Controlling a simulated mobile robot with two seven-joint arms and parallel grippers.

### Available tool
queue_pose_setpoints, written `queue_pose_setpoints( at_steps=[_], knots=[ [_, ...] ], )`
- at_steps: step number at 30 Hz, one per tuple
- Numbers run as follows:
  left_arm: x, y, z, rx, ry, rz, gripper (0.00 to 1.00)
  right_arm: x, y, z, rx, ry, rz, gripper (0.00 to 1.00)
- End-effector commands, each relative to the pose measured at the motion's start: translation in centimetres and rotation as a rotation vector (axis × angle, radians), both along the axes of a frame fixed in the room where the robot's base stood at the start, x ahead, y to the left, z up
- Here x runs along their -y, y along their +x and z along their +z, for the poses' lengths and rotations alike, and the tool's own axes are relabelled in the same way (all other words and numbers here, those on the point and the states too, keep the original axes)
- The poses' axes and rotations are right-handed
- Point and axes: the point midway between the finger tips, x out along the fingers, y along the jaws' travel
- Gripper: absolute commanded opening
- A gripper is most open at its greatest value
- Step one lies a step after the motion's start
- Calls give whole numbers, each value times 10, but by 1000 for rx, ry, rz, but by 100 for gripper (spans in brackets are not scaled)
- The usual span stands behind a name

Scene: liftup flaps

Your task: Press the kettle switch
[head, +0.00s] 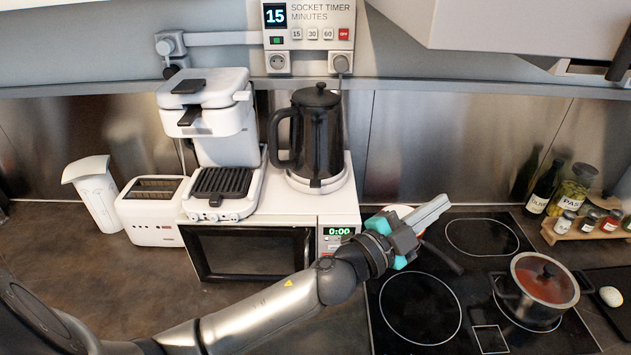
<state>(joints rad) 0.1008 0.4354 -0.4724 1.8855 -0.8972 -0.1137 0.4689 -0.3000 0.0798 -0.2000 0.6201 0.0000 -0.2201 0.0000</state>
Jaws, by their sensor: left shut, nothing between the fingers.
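A black kettle (314,129) stands upright on its white base (318,183), on top of the white microwave (339,204). Its handle (279,138) points left. My left gripper (440,203) is shut and empty, to the right of and lower than the kettle, over the back left part of the hob. It points up and to the right and is apart from the kettle. My right gripper is not in view.
A white coffee machine (214,115) stands left of the kettle, with a toaster (152,211) further left. A pot (543,280) sits on the hob (420,307). A wall cabinet (510,22) hangs at the upper right. A socket timer (309,26) is above the kettle.

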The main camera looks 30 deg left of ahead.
Motion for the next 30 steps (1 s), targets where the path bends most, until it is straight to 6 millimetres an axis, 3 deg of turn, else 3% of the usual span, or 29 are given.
queue_pose_setpoints(
  at_steps=[1,3,6,10,14,17,20,25,30],
  knots=[
    [14,-1,17,64,56,-75,0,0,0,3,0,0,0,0],
    [33,-7,32,137,137,-184,0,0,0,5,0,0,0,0],
    [57,-17,42,215,272,-337,0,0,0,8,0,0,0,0],
    [75,-31,38,267,475,-521,0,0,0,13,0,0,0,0],
    [75,-39,20,260,707,-674,0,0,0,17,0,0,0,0],
    [60,-39,2,216,898,-763,0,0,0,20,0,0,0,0],
    [32,-35,-16,134,1097,-819,0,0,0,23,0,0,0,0],
    [-41,-18,-33,-79,1428,-830,0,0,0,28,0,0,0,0],
    [-123,-4,-27,-327,1682,-745,0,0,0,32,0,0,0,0]
  ],
)
